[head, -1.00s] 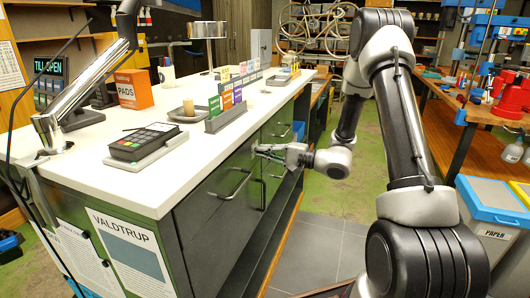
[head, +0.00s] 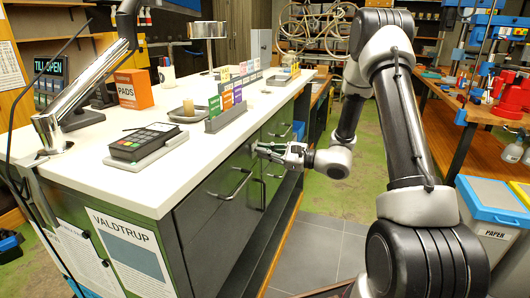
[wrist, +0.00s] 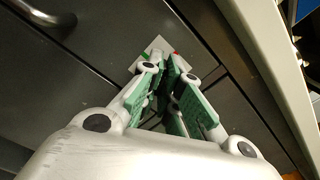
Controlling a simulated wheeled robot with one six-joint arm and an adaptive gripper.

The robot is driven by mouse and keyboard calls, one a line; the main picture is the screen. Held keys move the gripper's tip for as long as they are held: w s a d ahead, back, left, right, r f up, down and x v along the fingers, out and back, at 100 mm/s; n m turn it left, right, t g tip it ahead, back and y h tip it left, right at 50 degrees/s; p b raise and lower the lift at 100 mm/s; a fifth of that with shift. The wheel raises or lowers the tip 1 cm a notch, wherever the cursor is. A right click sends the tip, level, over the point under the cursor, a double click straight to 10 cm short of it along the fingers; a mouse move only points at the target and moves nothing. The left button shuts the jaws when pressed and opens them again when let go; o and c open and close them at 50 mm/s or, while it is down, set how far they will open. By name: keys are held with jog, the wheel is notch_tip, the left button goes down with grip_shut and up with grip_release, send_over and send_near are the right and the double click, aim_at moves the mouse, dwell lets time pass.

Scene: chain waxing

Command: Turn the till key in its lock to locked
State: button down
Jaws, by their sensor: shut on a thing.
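My gripper (head: 260,150) reaches to the dark drawer front under the white counter. In the wrist view its green-padded fingers (wrist: 163,70) are close together at a small pale lock plate (wrist: 157,46) on the drawer front. A red mark shows on the plate beside the right fingertip. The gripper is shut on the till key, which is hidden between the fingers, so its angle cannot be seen. A dark sign (head: 48,66) at the far left reads "TILL OPEN".
A bar handle (head: 232,184) sticks out from the drawer front to the left of my gripper; a handle (wrist: 50,14) also shows in the wrist view. A card terminal (head: 145,141) and a card rack (head: 226,115) stand on the counter. The floor right of the cabinet is clear.

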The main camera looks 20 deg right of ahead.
jog(key=m, duration=0.5)
jog(key=shift+m, duration=0.3)
jog(key=shift+f, duration=0.1)
dwell(0.3)
jog(key=c, duration=1.6)
grip_release()
jog(key=shift+c, duration=0.2)
jog(key=shift+s+d, duration=0.1)
jog(key=shift+d, duration=0.05)
jog(key=v, duration=1.1)
jog(key=shift+s+d, duration=0.25)
jog(key=shift+d, duration=0.05)
